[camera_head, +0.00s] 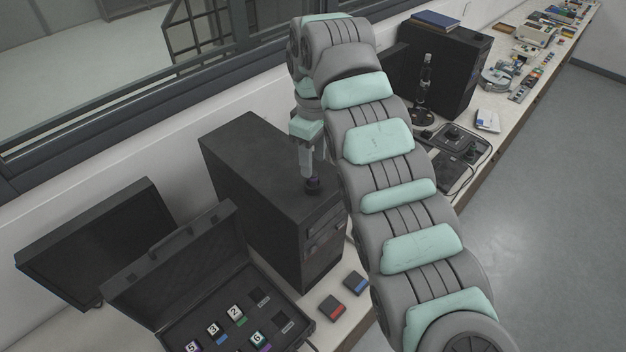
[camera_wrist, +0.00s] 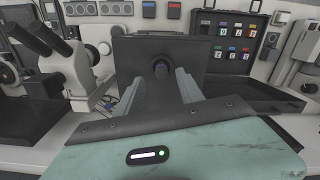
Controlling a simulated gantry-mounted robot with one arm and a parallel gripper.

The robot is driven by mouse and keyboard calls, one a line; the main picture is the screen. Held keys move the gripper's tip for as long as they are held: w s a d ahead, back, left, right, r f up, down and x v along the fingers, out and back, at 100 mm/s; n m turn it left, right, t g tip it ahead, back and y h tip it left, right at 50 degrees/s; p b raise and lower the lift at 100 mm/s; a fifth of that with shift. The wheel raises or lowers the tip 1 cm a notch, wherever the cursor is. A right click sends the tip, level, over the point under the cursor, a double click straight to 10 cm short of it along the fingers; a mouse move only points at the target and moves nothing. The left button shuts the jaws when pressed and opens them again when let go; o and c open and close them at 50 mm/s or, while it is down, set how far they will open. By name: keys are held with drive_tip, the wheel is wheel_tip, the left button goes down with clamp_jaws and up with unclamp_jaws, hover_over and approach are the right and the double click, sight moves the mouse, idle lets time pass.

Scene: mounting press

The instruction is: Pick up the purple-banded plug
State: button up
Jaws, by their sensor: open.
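The purple-banded plug (camera_head: 313,186) is a small dark knob standing on top of a black tower case (camera_head: 245,165). In the wrist view the plug (camera_wrist: 161,68) shows between and just beyond the two fingers. My gripper (camera_head: 306,168) points down just above the plug in the head view. In the wrist view my gripper (camera_wrist: 157,78) is open, with one pale finger on each side and clear space between them. Contact with the plug cannot be told.
An open black case (camera_head: 190,290) with numbered blocks stands in front of the tower. A monitor (camera_head: 95,245) is at the left. Red (camera_head: 332,307) and blue (camera_head: 355,282) blocks lie on the bench. A microscope (camera_wrist: 62,62) shows in the wrist view.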

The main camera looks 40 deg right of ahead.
sight(313, 181)
drive_tip(key=shift+s+a+f+p, duration=0.15)
drive_tip(key=shift+f+p, duration=0.75)
drive_tip(key=shift+f, duration=1.5)
drive_tip(key=shift+c, duration=0.3)
clamp_jaws()
